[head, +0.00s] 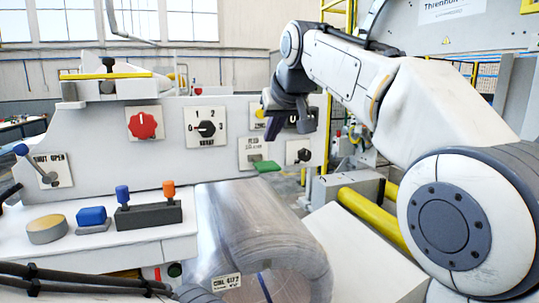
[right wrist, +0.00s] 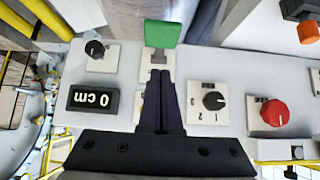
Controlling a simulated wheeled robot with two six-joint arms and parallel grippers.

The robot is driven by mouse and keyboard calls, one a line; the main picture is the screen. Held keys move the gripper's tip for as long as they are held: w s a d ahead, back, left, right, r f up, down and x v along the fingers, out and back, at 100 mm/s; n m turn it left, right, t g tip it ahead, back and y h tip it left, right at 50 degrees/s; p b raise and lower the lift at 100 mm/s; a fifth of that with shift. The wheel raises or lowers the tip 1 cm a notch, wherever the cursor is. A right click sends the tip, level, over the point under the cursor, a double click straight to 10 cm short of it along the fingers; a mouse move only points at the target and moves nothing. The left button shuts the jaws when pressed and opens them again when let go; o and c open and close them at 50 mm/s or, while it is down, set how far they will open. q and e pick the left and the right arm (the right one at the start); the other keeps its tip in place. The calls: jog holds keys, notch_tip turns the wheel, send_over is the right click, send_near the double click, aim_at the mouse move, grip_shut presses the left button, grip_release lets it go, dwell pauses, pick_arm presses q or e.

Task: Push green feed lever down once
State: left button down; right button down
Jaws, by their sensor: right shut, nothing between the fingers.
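The green feed lever (head: 266,166) sticks out from a white plate on the grey control panel, right of centre in the head view. In the right wrist view its green handle (right wrist: 163,33) is beyond the fingertips, near the top. My right gripper (head: 271,135) is shut and empty, pointing down in front of the panel. In the head view it shows above the lever. In the right wrist view its dark fingers (right wrist: 159,78) lie together in line with the lever, and I see no clear contact. My left gripper is not in view.
A red knob (head: 143,124) and a numbered rotary switch (head: 207,127) are to the left. A shiny metal coil (head: 240,220) lies below. Orange (head: 168,190) and blue-topped levers (head: 122,194) stand on the ledge.

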aim_at(266, 163)
jog(key=f, duration=0.1)
jog(key=w+f, duration=0.1)
jog(key=f, duration=0.2)
jog(key=shift+w+a, duration=0.25)
jog(key=shift+f, duration=0.8)
